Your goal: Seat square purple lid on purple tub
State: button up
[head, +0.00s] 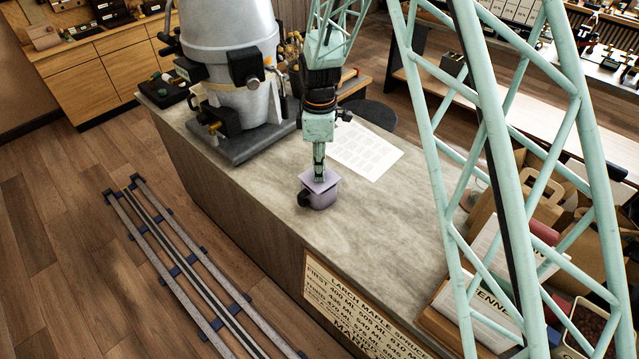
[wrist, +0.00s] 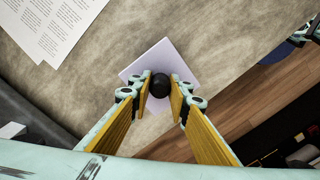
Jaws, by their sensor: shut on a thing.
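The square purple lid (head: 319,180) is at the top of the purple tub (head: 322,197) on the grey counter. From the head view I cannot tell whether it touches the rim all round. A dark round part (head: 304,198) sticks out at the tub's left side. My gripper (head: 319,172) is directly above the lid. In the wrist view, my gripper (wrist: 160,88) is shut on the lid's black round knob (wrist: 159,85), and the pale lid (wrist: 165,62) spreads out under the fingers. The lid hides the tub in the wrist view.
A large grey metal machine (head: 230,75) stands on the counter at the back left. White printed sheets (head: 365,150) lie behind the tub. Paper bags and boxes (head: 500,250) stand at the right. The counter in front of the tub (head: 370,235) is clear.

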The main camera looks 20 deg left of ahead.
jog(key=shift+f+b, duration=0.3)
jog(key=shift+f, duration=0.2)
dwell(0.8)
jog(key=o, duration=1)
jog(key=shift+r, duration=0.2)
jog(key=shift+r, duration=5.8)
